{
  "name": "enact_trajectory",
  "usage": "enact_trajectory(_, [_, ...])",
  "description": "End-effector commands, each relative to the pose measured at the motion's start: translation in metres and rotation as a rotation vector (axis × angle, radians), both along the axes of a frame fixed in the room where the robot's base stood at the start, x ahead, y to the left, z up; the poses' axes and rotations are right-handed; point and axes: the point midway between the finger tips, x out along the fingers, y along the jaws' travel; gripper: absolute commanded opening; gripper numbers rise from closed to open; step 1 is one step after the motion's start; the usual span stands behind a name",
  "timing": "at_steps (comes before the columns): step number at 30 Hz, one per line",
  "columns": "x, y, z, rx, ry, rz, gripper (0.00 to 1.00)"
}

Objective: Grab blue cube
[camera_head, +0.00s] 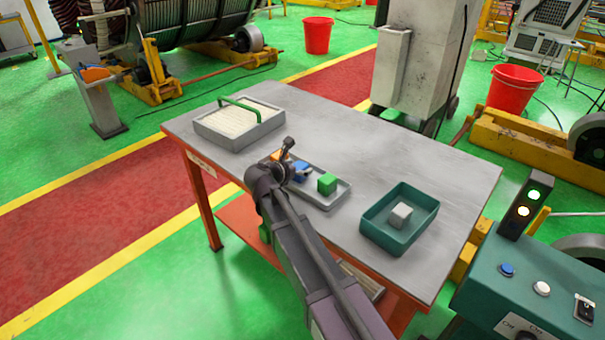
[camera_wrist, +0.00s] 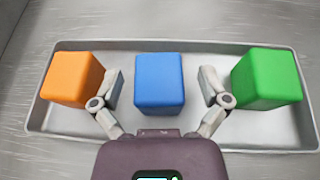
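The blue cube (camera_wrist: 160,82) sits in a shallow grey tray (camera_wrist: 215,48), between an orange cube (camera_wrist: 72,78) on the left and a green cube (camera_wrist: 267,78) on the right. My gripper (camera_wrist: 160,88) is open, with one finger on each side of the blue cube and a visible gap to it on both sides. In the head view my gripper (camera_head: 287,160) is over the left part of the tray (camera_head: 335,199). There the blue cube (camera_head: 302,170) is partly hidden by my gripper, and the green cube (camera_head: 327,184) is clear to its right.
The tray stands on a grey table (camera_head: 350,140). A teal bin (camera_head: 378,238) holding a white cube (camera_head: 400,215) is at the right. A grey box with a green handle (camera_head: 238,122) is at the back left. The tabletop behind the tray is free.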

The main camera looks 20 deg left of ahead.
Motion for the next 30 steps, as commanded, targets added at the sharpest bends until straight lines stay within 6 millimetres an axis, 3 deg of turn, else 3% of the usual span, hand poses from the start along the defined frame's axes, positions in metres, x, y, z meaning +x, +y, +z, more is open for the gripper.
enact_trajectory(1, [0.000,0.000,0.000,0.000,0.000,0.000,0.67])
enact_trajectory(7, [0.000,0.000,0.000,0.000,0.000,0.000,0.10])
enact_trajectory(20, [0.000,0.001,0.002,0.001,0.001,0.001,0.10])
enact_trajectory(30, [-0.001,0.001,0.022,0.000,0.000,0.001,0.10])
